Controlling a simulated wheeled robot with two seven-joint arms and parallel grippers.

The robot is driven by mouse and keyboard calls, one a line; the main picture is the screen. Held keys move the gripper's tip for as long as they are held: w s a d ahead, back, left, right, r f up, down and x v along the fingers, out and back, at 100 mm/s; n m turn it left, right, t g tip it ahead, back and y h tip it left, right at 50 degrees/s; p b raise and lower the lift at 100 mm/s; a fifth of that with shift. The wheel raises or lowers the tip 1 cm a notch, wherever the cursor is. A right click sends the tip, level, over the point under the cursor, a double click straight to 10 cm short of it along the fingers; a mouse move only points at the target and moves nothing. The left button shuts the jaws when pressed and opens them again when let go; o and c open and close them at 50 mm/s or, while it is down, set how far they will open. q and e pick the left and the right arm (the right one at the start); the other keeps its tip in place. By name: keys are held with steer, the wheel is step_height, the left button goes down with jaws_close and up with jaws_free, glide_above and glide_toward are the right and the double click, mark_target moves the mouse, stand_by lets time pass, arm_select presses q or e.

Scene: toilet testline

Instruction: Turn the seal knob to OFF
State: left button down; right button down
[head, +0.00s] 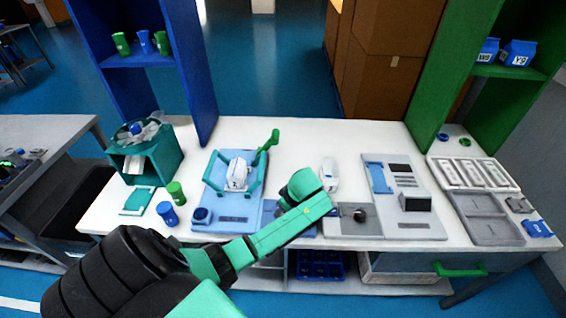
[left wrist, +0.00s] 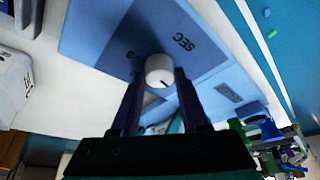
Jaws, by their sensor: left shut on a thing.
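The seal knob (left wrist: 160,70) is a small white round knob with a dark mark, on a light-blue panel (left wrist: 105,35) in the left wrist view. The word SEC is printed beside it; another marking is partly covered by a finger. My left gripper (left wrist: 158,82) has its two dark fingers on either side of the knob and is shut on it. In the head view my left gripper (head: 303,187) is over the panel (head: 270,216) at the front middle of the table and hides the knob. My right gripper is not in view.
A blue tray fixture (head: 220,222) with a white part stands left of the gripper, with a raised green handle (head: 268,142). A grey fixture (head: 412,228) is at right. Cups and a teal bin (head: 165,160) are at left.

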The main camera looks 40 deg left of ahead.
arm_select(q)
steer(key=shift+c, duration=2)
jaws_free()
steer(key=p+v, duration=0.3)
steer(key=v, duration=1.1)
steer(key=shift+r, duration=0.3)
